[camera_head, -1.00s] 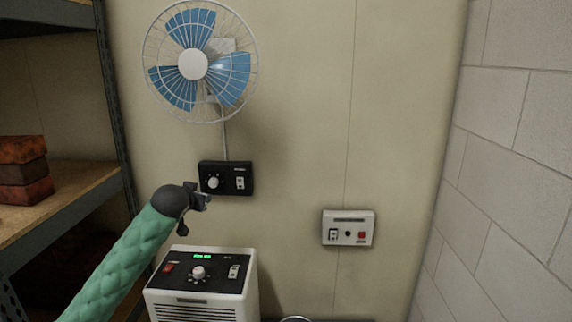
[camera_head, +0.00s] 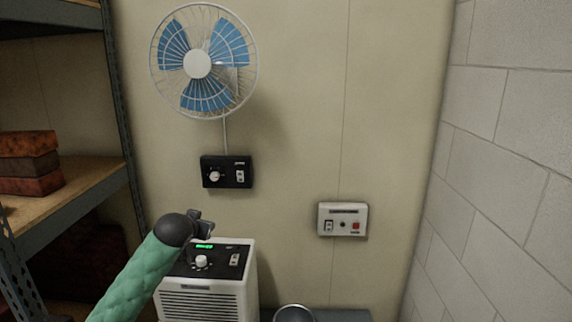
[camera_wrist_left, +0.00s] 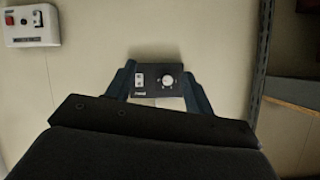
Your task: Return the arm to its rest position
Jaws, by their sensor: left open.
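My left arm, in a green padded sleeve, comes in from the lower left of the head view. Its dark gripper (camera_head: 207,224) is in front of the top left part of a white appliance (camera_head: 212,303), below the black wall control box (camera_head: 227,172). In the left wrist view the gripper (camera_wrist_left: 160,70) has its two fingers spread, with nothing between them. The black control box (camera_wrist_left: 160,80) shows behind the gap, apart from the fingers. My right gripper is in neither view.
A wall fan (camera_head: 197,64) hangs above the control box. A white switch box (camera_head: 342,219) is on the wall at the right. A metal shelf (camera_head: 75,203) with red-brown boxes (camera_head: 28,163) stands at the left. A block wall (camera_head: 500,190) closes the right side.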

